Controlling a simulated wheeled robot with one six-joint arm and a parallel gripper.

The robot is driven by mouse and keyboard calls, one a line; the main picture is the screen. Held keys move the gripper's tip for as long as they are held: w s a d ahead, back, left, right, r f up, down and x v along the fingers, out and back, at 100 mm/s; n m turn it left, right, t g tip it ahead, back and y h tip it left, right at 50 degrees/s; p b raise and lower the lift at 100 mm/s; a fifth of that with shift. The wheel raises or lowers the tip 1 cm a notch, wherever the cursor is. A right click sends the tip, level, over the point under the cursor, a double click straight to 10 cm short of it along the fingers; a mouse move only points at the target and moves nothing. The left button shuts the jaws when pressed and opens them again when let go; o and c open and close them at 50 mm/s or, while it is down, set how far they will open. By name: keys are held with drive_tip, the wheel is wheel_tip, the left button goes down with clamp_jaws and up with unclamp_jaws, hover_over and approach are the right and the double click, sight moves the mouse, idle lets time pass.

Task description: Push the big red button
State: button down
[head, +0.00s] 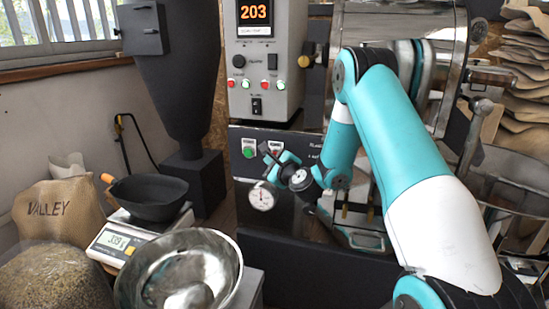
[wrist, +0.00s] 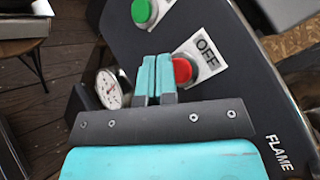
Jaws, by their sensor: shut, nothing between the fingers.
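The big red button (wrist: 182,70) sits on a white OFF label (wrist: 206,53) on the dark panel in the wrist view. My gripper (wrist: 156,62) is shut and empty, its teal fingers just left of the red button and partly covering its left edge. I cannot tell whether they touch it. In the head view my gripper (head: 268,162) is at the dark lower panel, right of the green button (head: 249,148), and mostly hides the red button there.
The green button (wrist: 144,12) also shows above my fingers in the wrist view. A round dial gauge (head: 262,197) hangs below the buttons. Small red and green buttons line the grey control box (head: 268,55) above. A steel bowl (head: 182,275) and a scale (head: 125,240) stand front left.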

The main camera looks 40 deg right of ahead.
drive_tip(key=shift+w+d+p, duration=0.25)
drive_tip(key=shift+d+p, duration=0.05)
drive_tip(key=shift+w+d+p, duration=0.3)
drive_tip(key=shift+d, duration=0.05)
idle(0.9)
drive_tip(key=shift+s+a, duration=0.1)
drive_tip(key=shift+s+a+b, duration=0.45)
drive_tip(key=shift+a, duration=0.1)
drive_tip(key=shift+a, duration=0.1)
drive_tip(key=s+a+b, duration=0.1)
drive_tip(key=a, duration=0.1)
drive_tip(key=s+a+b, duration=0.1)
drive_tip(key=s, duration=0.1)
drive_tip(key=shift+a+b, duration=0.4)
